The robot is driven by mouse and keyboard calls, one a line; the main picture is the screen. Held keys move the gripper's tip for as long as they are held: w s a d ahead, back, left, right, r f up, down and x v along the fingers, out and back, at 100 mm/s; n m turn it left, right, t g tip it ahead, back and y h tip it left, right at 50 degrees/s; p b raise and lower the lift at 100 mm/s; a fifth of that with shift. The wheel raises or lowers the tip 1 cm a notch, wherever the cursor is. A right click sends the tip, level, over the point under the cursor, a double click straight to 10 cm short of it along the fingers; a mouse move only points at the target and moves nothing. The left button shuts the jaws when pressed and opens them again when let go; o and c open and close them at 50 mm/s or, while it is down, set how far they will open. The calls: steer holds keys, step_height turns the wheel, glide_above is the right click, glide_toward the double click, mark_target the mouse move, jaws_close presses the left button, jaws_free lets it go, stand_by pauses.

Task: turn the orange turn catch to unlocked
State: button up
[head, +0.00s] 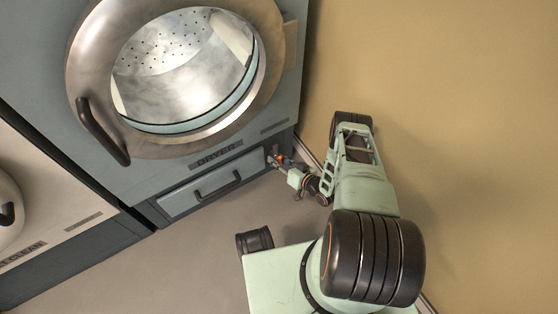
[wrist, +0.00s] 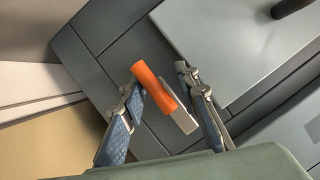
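The orange turn catch (wrist: 152,86) shows in the wrist view as an orange bar on a pale grey plate, slanting between my two fingers. In the head view the catch (head: 280,157) is a tiny orange spot low on the right end of the dryer front, beside the drawer, partly hidden by my gripper (head: 275,162). In the wrist view my gripper (wrist: 160,80) is open, with one finger on each side of the catch. The left finger is close to the orange bar; I cannot tell whether it touches. There is a gap to the right finger.
The dryer drawer (head: 212,188) with its dark handle (head: 218,186) is left of the catch. The round dryer door (head: 95,60) is above. A tan wall (head: 450,110) rises close on the right. Grey floor (head: 190,255) in front is clear.

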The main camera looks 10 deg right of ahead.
steer(key=shift+o, duration=0.7)
steer(key=shift+d, duration=0.15)
steer(key=shift+r, duration=0.4)
step_height(320, 180, up, 9)
steer(key=shift+r, duration=0.1)
